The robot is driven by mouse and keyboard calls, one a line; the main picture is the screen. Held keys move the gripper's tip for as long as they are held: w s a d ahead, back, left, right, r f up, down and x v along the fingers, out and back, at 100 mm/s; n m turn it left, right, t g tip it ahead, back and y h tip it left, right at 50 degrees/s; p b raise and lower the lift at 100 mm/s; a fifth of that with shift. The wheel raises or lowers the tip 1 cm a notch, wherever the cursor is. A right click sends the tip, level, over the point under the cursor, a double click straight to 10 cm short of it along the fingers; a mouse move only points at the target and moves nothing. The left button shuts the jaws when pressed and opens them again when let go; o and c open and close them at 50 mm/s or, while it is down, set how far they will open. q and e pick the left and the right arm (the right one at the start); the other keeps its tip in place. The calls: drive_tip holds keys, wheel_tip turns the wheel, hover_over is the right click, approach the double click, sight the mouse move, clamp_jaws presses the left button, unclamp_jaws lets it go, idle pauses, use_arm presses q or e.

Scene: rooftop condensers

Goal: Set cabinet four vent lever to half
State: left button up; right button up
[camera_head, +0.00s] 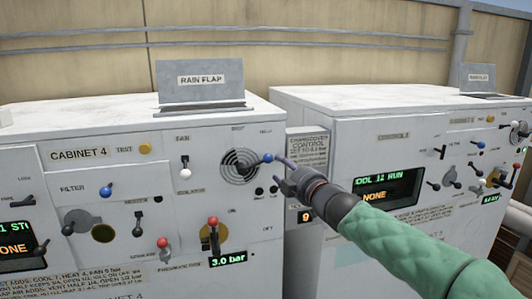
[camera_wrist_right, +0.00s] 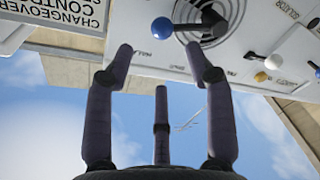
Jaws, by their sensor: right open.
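Cabinet four (camera_head: 72,180) is the white cabinet at left, labelled CABINET 4. Its round slatted vent (camera_head: 231,172) is near its right side. The vent lever's blue ball (camera_head: 268,158) points right and slightly up from the hub. In the right wrist view the blue ball (camera_wrist_right: 162,28) lies just beyond and between my fingertips, with the lever running to a dark hub (camera_wrist_right: 212,20). My right gripper (camera_head: 277,172) is open beside the ball. Contact cannot be told. The small labels around the vent are too blurred to read. My left gripper is out of view.
A changeover control panel (camera_head: 307,150) stands between the cabinets, behind my right gripper. A second white cabinet (camera_head: 350,130) is at right. Nearby on cabinet four are a white-knobbed fan lever (camera_head: 185,172) and a red-knobbed lever (camera_head: 213,222) above a 3.0 bar display.

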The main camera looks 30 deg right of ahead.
sight(271, 160)
drive_tip(key=w, duration=1)
drive_tip(key=shift+w+d+f+b, duration=0.15)
drive_tip(key=shift+d+b, duration=0.1)
drive_tip(key=shift+b, duration=0.05)
clamp_jaws()
